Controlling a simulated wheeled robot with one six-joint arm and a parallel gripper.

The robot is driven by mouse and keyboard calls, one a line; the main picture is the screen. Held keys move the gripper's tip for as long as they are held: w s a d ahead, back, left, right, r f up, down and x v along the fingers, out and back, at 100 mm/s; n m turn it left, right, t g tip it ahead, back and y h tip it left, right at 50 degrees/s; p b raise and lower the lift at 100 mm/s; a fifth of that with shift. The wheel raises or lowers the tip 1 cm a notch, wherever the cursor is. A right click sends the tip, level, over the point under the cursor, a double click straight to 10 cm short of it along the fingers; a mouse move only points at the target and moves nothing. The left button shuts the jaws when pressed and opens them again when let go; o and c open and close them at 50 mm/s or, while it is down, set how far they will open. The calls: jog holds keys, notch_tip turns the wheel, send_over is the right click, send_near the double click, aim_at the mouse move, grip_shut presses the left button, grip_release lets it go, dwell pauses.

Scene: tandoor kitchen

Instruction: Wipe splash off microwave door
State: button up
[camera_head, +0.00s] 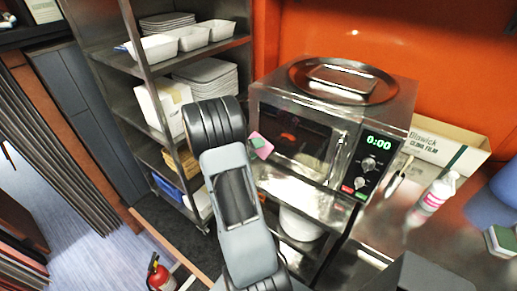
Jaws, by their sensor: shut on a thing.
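The microwave (345,142) is a steel box with a dark glass door, which is closed. A small reddish-orange patch (289,137) shows on the door's glass; I cannot tell for sure whether it is the splash or a reflection. My gripper (257,144) is mostly hidden behind my own arm, just left of the door. It is shut on a small pink cloth or sponge (262,150), which sticks out on the right near the door's left edge. I cannot tell whether the pink thing touches the door.
A round metal tray (308,85) lies on the microwave. A steel shelf rack (147,71) with white tubs and stacked plates stands at left. A pink-labelled bottle (437,191) and a cling film box (440,150) stand on the right counter. A fire extinguisher (160,276) is below.

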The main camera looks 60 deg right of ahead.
jog(key=shift+s+d+m+g, duration=0.3)
jog(key=shift+s+d, duration=0.25)
jog(key=shift+d, duration=0.1)
jog(key=shift+d+r+b, duration=0.1)
jog(key=shift+d+b, duration=0.9)
jog(key=shift+d, duration=1.7)
jog(key=shift+d, duration=0.95)
jog(key=shift+s, duration=0.1)
jog(key=shift+s+a+p, duration=0.15)
jog(key=shift+s+p, duration=0.2)
jog(key=shift+s, duration=1.6)
jog(key=shift+s, duration=0.1)
